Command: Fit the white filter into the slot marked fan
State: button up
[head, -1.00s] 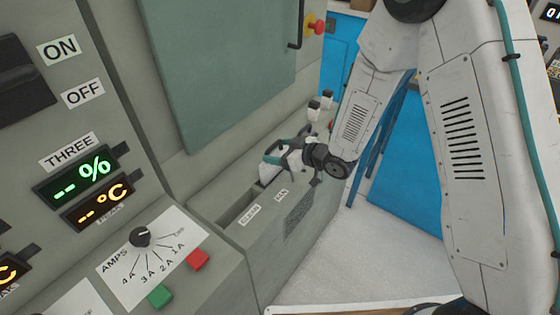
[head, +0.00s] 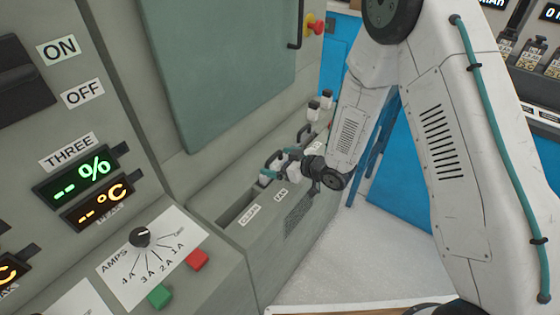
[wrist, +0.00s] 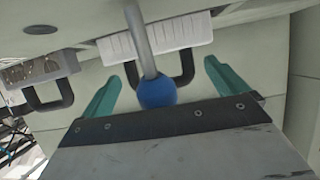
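The white filter (wrist: 165,38) is in the upper middle of the wrist view, a ribbed white block with a black loop handle (wrist: 187,70). My gripper (wrist: 162,75) is open, its teal fingers apart on either side of the handle and not closed on it. In the head view my gripper (head: 283,172) is over the console ledge, just behind the label FAN (head: 281,195). My gripper hides much of the fan slot, so I cannot tell what is in it. The slot marked CLEAN (head: 238,208) shows as a dark opening to its left.
A greyer, dirty-looking filter (wrist: 40,68) with a black handle is left of the white one. A rod with a blue ball (wrist: 157,92) crosses the wrist view in front of the handle. White-and-black knobs (head: 320,104) stand behind on the ledge. A tall cabinet panel (head: 230,60) rises behind.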

jog(key=shift+r, duration=0.1)
jog(key=shift+s+d+r, duration=0.2)
jog(key=shift+d, duration=0.1)
jog(key=v, duration=1.1)
jog(key=shift+d+r, duration=0.1)
jog(key=shift+r, duration=0.1)
